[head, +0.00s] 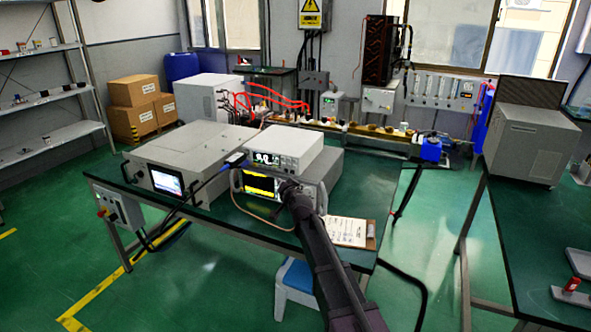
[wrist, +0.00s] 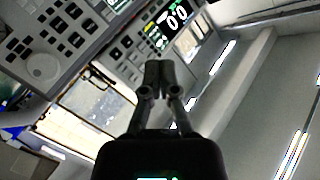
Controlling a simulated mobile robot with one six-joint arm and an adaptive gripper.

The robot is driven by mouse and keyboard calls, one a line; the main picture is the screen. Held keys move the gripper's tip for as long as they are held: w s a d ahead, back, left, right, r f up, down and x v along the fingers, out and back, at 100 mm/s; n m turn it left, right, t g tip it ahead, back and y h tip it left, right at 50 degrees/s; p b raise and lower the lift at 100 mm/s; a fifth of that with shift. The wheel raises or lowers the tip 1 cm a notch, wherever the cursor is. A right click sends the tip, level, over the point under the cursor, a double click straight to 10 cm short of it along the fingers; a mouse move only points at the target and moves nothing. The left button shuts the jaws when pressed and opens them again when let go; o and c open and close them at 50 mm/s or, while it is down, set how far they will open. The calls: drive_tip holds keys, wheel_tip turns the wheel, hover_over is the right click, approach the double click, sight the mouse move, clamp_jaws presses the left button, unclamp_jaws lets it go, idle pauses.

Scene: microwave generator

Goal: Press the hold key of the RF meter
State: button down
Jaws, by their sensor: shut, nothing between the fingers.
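The RF meter appears to be the white box (head: 285,147) with a lit digit display, on top of a grey instrument on the table. In the wrist view, large white digits on a dark display (wrist: 176,18) show at the top, beside rows of small keys. The key labels are too small to read, so I cannot tell which is the hold key. My gripper (head: 287,186) is in front of the right part of the stacked instruments. In the wrist view, my gripper (wrist: 158,66) is shut and empty, its tips near the panel. I cannot tell whether they touch it.
The lower instrument (head: 309,181) has a yellow screen. A grey box with a screen (head: 190,159) stands left of it. A clipboard (head: 346,231) lies on the table (head: 268,223) to the right. A blue-topped stool (head: 298,274) stands at the front.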

sight(290, 167)
drive_tip(key=shift+w, duration=0.1)
drive_tip(key=shift+w+d, duration=0.5)
drive_tip(key=shift+w, duration=0.85)
drive_tip(key=shift+w+d, duration=0.5)
drive_tip(key=shift+w, duration=0.85)
drive_tip(key=shift+w+d, duration=0.5)
drive_tip(key=shift+w, duration=0.85)
drive_tip(key=shift+w, duration=0.15)
drive_tip(key=shift+w+d, duration=0.15)
drive_tip(key=shift+w, duration=0.15)
drive_tip(key=shift+w+d, duration=0.15)
drive_tip(key=shift+w, duration=0.2)
drive_tip(key=shift+s, duration=0.1)
drive_tip(key=shift+s+a, duration=0.25)
drive_tip(key=shift+s, duration=0.4)
drive_tip(key=shift+s+a, duration=0.3)
drive_tip(key=shift+s, duration=0.5)
drive_tip(key=shift+s+a, duration=0.25)
drive_tip(key=shift+s, duration=0.5)
drive_tip(key=shift+s+a, duration=0.3)
drive_tip(key=shift+s, duration=0.5)
